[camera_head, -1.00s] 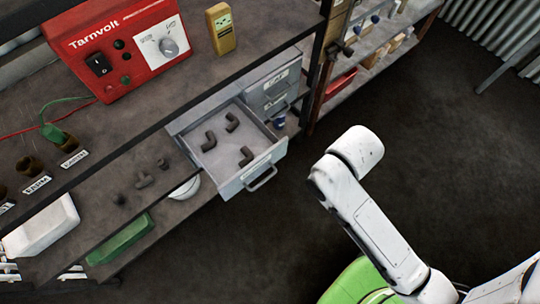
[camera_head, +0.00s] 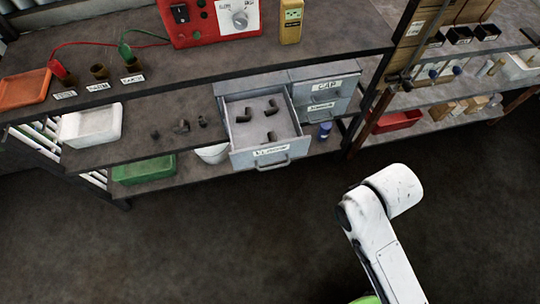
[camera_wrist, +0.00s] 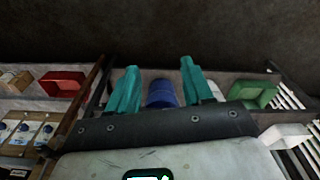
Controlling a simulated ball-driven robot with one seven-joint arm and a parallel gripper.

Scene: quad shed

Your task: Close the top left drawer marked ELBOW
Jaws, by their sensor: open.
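The drawer marked ELBOW (camera_head: 243,160) is pulled well out of the top left of a grey cabinet (camera_head: 300,76) in the head view. Its front carries a white label and a bar handle (camera_head: 275,166). My gripper (camera_wrist: 159,66) shows in the wrist view with two teal fingers apart. A blue cylinder (camera_wrist: 161,94) appears between the fingers; whether it is between them or behind is unclear. I cannot make out the drawer in the wrist view. My gripper does not show in the head view.
A green tray (camera_head: 144,170) and red bin (camera_head: 398,121) sit on lower shelves. The dark floor in front is clear.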

